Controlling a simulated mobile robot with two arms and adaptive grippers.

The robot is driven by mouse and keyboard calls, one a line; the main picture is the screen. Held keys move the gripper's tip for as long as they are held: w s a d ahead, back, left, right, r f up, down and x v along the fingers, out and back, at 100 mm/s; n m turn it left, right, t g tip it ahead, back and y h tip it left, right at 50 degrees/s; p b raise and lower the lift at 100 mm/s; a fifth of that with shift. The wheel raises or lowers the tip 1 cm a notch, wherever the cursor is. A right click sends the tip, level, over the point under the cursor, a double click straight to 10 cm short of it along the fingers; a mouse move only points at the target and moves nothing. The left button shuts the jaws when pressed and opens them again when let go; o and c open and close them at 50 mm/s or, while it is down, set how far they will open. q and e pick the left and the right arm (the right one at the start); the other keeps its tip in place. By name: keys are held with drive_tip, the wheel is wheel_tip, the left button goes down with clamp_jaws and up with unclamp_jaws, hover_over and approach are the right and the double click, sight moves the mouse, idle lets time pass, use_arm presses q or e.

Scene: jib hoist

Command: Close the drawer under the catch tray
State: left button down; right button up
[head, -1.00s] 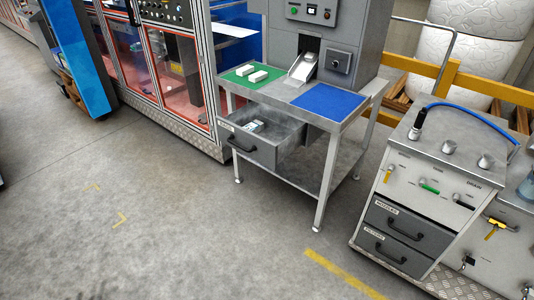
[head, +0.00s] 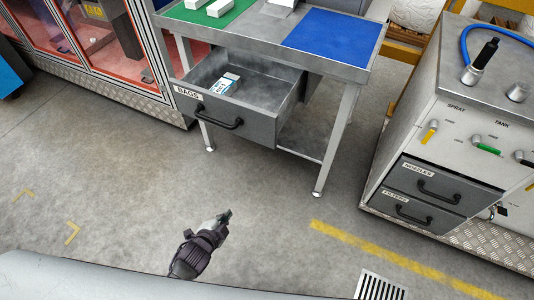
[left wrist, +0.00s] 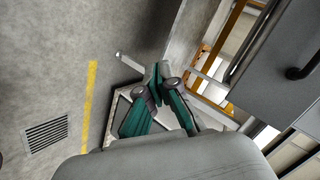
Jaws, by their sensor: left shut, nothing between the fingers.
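The grey drawer labelled BAGS (head: 222,118) stands pulled open under the steel worktop (head: 260,42). It has a black bar handle on its front, and a small blue-and-white box (head: 226,84) lies inside. My left gripper (head: 225,216) is shut and empty, above the floor in front of the drawer and clear of it. In the left wrist view my shut left gripper (left wrist: 160,70) shows in the middle. A grey panel with a dark handle (left wrist: 304,60), which looks like the drawer front, is at the right there. My right gripper is not in view.
The worktop carries a green mat (head: 208,10) with white blocks and a blue mat (head: 333,36). A cart with closed NOZZLES and FILTERS drawers (head: 433,185) stands at the right. A floor drain (head: 380,286) and yellow line (head: 390,256) lie in front. Floor between is clear.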

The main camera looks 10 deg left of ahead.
use_arm(q)
drive_tip(key=w+d+r+m+t+h+b, duration=0.2)
drive_tip(key=w+d+r+m+t+b, duration=0.3)
drive_tip(key=r, duration=0.3)
drive_tip(key=m+h+b, duration=0.2)
drive_tip(key=m, duration=0.1)
approach(270, 133)
drive_tip(key=shift+t, duration=0.4)
drive_tip(key=x, duration=0.4)
drive_tip(key=b+x, duration=0.1)
drive_tip(key=x, duration=0.1)
drive_tip(key=shift+w+d+f, duration=0.15)
drive_tip(key=shift+w+f, duration=0.2)
drive_tip(key=shift+f, duration=0.05)
drive_tip(key=shift+w+d, duration=0.1)
drive_tip(key=shift+w, duration=0.25)
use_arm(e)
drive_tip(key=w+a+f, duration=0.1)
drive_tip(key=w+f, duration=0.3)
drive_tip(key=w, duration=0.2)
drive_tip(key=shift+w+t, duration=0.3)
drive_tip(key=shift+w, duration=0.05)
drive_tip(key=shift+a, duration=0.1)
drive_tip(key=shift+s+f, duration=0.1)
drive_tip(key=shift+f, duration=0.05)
